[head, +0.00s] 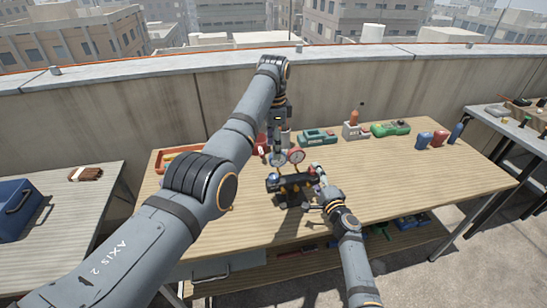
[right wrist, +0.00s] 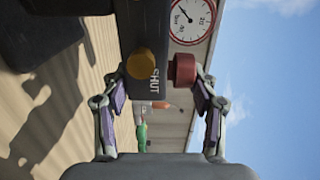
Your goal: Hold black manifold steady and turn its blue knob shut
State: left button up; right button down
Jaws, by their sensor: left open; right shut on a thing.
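The black manifold (head: 292,188) stands on the wooden table, with a red-rimmed gauge (head: 296,156) and a blue-rimmed gauge (head: 278,160) on top. A blue knob (head: 272,178) shows small at its left end. My left gripper (head: 278,152) points down above this end, open, close behind the gauges; its fingertips are hard to make out. My right gripper (head: 319,192) is shut on the manifold's right end. In the right wrist view, its fingers (right wrist: 160,100) straddle the manifold (right wrist: 140,45), near a red knob (right wrist: 183,70), a yellow knob (right wrist: 143,61) and the marking SHUT.
Behind stand a teal case (head: 317,137), an orange-topped bottle (head: 354,117) and a green tool (head: 390,129). Blue and red canisters (head: 438,139) stand at right. An orange tray (head: 178,157) lies at left. The table's right front is clear.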

jog(key=shift+f, duration=0.1)
pick_arm(q)
jog(key=shift+r, duration=0.3)
pick_arm(e)
jog(key=shift+c, duration=1.5)
grip_release()
jog(key=o, duration=0.3)
